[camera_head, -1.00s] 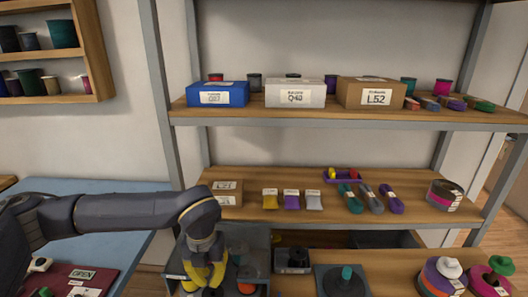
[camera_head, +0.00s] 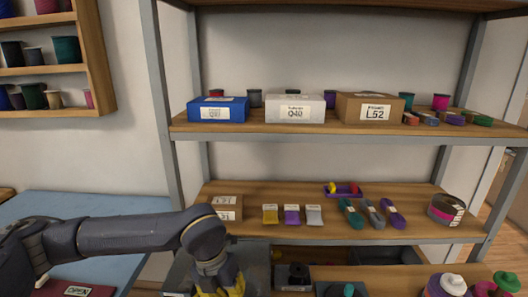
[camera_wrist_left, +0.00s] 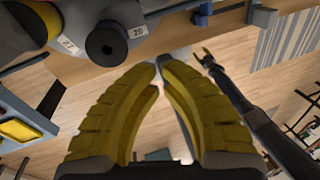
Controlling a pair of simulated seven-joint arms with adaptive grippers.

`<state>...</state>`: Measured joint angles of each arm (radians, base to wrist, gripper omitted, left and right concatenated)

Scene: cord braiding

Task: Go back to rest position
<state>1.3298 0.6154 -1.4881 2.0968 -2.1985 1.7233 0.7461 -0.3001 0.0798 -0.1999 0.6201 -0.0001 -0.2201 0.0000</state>
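In the head view my left arm comes in from the left and bends down at the wrist. Its yellow-fingered gripper (camera_head: 218,292) is at the bottom edge, in front of a grey bin (camera_head: 258,262), with its tips cut off. In the left wrist view the curved yellow fingers (camera_wrist_left: 160,72) come together at the tips with nothing between them. A dark arm with small yellow fingers, apparently my right gripper (camera_wrist_left: 204,57), shows at the right of that view. Its opening is too small to judge. It is not in the head view.
A shelf (camera_head: 340,132) holds blue, white and brown boxes above. Cord packs and skeins (camera_head: 372,213) lie on the board below. Spools (camera_head: 444,285) stand at bottom right. A blue table (camera_head: 85,208) is at left. In the wrist view a black spool (camera_wrist_left: 108,42) is near the fingers.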

